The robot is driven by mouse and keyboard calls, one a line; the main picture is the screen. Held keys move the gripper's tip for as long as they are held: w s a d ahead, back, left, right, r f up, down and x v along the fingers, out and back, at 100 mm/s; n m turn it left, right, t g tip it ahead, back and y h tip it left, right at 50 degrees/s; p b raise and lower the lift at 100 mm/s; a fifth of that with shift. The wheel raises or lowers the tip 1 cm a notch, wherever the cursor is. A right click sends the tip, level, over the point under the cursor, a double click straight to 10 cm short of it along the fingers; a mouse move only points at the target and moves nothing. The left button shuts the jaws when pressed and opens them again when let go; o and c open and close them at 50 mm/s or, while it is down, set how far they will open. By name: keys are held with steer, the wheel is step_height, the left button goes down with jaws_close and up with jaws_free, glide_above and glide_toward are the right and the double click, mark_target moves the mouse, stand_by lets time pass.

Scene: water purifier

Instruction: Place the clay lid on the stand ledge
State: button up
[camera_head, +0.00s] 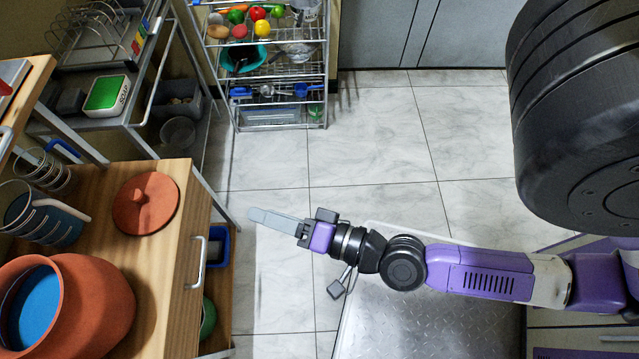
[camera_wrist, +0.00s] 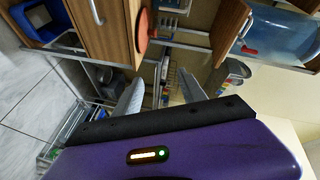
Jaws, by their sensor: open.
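The clay lid (camera_head: 146,203), a round terracotta disc with a knob, lies flat on the wooden top of the stand (camera_head: 178,172), beside the clay pot. Its orange edge also shows in the wrist view (camera_wrist: 142,30). The clay pot (camera_head: 105,305) stands uncovered at the lower left, with blue inside its mouth. My gripper (camera_head: 256,215) is to the right of the stand, apart from the lid and pointing left toward it. In the wrist view, the two grey fingers of my gripper (camera_wrist: 160,92) are spread with nothing between them.
A drawer handle (camera_head: 199,262) sticks out from the stand's right side. A wire rack with vegetables (camera_head: 265,65) stands at the back. The tiled floor between is clear.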

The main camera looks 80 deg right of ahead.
steer(key=s+r+n+y, duration=0.1)
steer(key=s+r+n, duration=0.2)
steer(key=s+n, duration=0.2)
steer(key=s+a+r+n+g, duration=0.1)
steer(key=s+r+n, duration=0.2)
steer(key=n, duration=0.7)
steer(key=s, duration=0.2)
steer(key=shift+s+r+g+y, duration=0.3)
steer(key=shift+s+y, duration=0.05)
steer(key=shift+y, duration=0.05)
steer(key=shift+a, duration=0.1)
step_height(320, 180, up, 13)
steer(key=p, duration=1.3)
steer(key=shift+r, duration=0.2)
